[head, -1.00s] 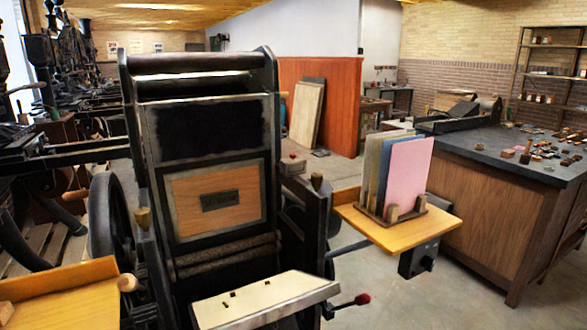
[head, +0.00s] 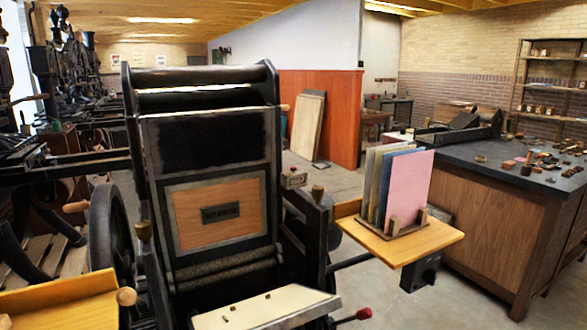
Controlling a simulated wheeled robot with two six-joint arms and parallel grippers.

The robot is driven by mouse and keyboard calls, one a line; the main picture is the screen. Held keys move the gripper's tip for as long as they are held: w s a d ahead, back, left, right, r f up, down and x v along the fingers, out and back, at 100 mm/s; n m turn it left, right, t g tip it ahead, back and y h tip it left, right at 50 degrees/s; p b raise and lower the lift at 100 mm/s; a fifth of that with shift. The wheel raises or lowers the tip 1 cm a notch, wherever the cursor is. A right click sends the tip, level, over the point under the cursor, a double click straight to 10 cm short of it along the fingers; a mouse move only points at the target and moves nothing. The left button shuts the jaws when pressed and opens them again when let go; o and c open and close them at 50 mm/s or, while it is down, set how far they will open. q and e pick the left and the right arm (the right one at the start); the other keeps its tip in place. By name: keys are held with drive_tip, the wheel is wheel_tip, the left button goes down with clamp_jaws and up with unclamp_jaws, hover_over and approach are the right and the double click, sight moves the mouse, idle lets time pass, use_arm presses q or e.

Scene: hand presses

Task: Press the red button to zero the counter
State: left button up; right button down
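A black hand press (head: 208,150) stands upright in the middle of the head view. A small grey box with a pale number-like face, which looks like the counter (head: 293,180), sits at the right side of the press. A red knob (head: 363,313) on a dark lever shows low at the right of the press. Neither of my grippers is in view.
A wooden shelf with a rack of coloured cards (head: 406,190) juts out right of the press. A yellow wooden tray (head: 62,303) is at the lower left. A dark-topped cabinet (head: 490,210) stands at the right, with open floor between it and the press.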

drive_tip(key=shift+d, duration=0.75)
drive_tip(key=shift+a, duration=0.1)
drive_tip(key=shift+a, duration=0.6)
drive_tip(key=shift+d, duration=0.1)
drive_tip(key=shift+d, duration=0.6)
